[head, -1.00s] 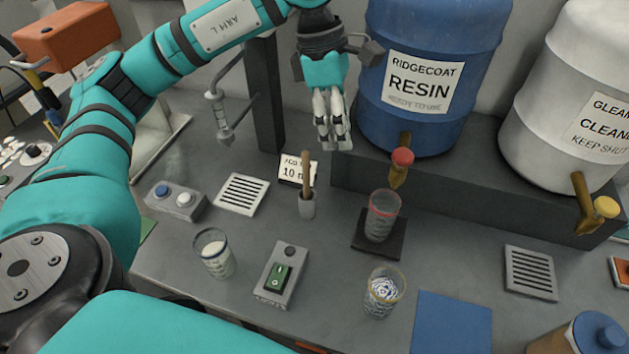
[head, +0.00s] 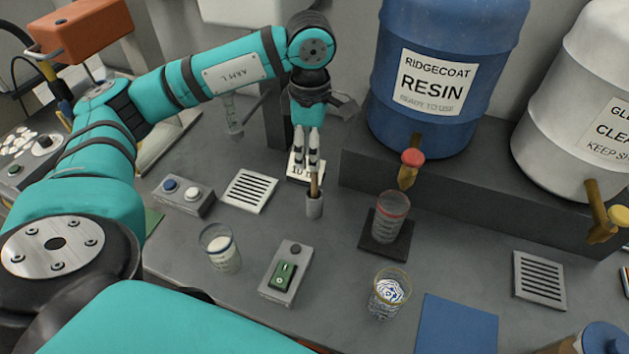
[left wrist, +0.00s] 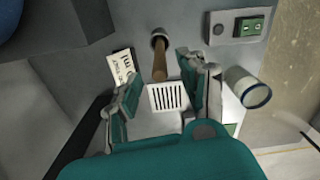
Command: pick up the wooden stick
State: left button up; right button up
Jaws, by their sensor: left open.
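The wooden stick (head: 314,184) stands upright in a small grey holder (head: 314,206) on the bench. In the left wrist view the stick (left wrist: 159,66) shows ahead of the fingers, between their lines, with its lower end in the holder (left wrist: 158,40). My left gripper (head: 311,165) points down at the top of the stick, and its fingertips hide part of it. In the left wrist view my left gripper (left wrist: 160,78) has its two fingers apart, with nothing held. I cannot tell whether the fingers touch the stick. My right gripper does not show.
A label card (head: 303,170) stands just behind the stick. A cup on a dark pad (head: 388,226) and the resin barrel (head: 437,120) are to the right. A white vent (head: 249,190), a two-button box (head: 183,195), a switch box (head: 286,272) and glasses (head: 220,249) stand around.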

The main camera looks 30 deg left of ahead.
aim_at(315, 184)
pick_arm(q)
jog(key=f, duration=0.1)
jog(key=f+p, duration=0.1)
jog(key=f, duration=0.1)
jog(key=f+p, duration=0.1)
jog(key=f, duration=0.1)
jog(key=shift+d+f, duration=0.25)
jog(key=shift+d, duration=0.1)
jog(key=shift+w, duration=0.1)
grip_shut()
